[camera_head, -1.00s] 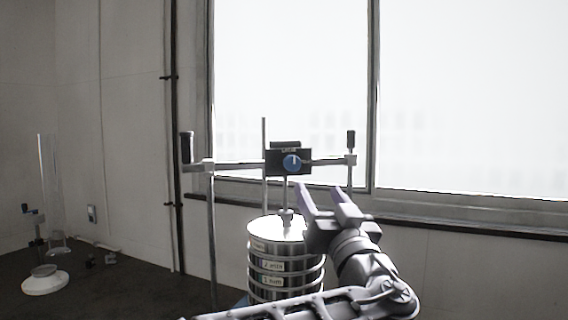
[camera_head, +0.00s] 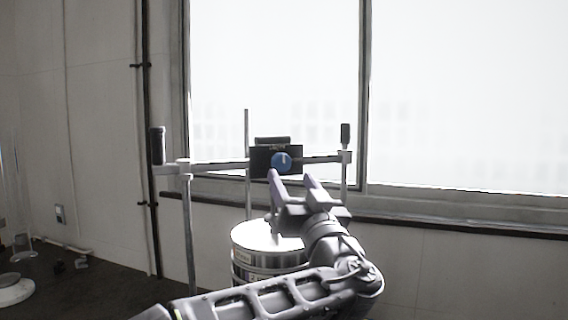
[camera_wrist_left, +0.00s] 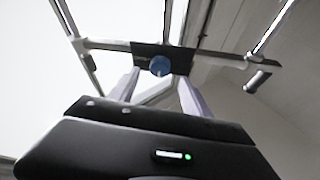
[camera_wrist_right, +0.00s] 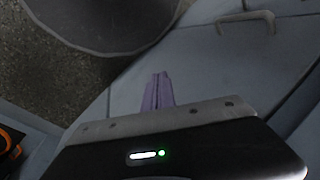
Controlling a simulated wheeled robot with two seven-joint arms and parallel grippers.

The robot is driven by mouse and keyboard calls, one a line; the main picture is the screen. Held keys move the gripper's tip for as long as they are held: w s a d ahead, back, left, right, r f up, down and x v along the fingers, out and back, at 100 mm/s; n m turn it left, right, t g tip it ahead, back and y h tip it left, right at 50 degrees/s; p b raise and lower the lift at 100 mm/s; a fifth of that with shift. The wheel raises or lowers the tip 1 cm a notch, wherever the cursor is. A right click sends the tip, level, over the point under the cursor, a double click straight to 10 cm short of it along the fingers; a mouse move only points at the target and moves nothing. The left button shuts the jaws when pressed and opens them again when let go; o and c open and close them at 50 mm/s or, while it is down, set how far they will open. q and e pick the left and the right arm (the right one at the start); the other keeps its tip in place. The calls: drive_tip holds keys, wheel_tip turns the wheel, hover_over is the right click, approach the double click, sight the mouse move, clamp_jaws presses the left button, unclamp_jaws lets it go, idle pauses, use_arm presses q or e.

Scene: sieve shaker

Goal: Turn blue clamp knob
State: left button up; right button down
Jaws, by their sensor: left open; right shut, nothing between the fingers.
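The blue clamp knob (camera_head: 281,162) sits on the front of a dark clamp block (camera_head: 262,161) in the middle of the shaker's crossbar. It also shows in the left wrist view (camera_wrist_left: 160,66), beyond and between the fingers. My left gripper (camera_head: 291,179) is open and empty, with its fingers pointing up toward the knob. In the head view the fingertips overlap the area just below the knob; they appear apart from it. My right gripper (camera_wrist_right: 157,77) shows only in its wrist view, shut with nothing between the fingers.
The crossbar (camera_head: 222,166) runs between two upright rods with black handles (camera_head: 157,146). The metal sieve stack (camera_head: 262,240) stands below, partly hidden by my left arm. A white round base (camera_head: 14,289) is at the far left. A window fills the back.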

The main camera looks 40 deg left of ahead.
sight(283, 165)
use_arm(q)
drive_tip(key=p+x, duration=0.2)
drive_tip(key=x, duration=0.3)
drive_tip(key=shift+w+r, duration=0.1)
drive_tip(key=shift+r, duration=0.1)
drive_tip(key=shift+w+a+p, duration=0.2)
drive_tip(key=shift+a+p, duration=0.1)
drive_tip(key=shift+a, duration=0.1)
drive_tip(key=shift+c, duration=0.3)
clamp_jaws()
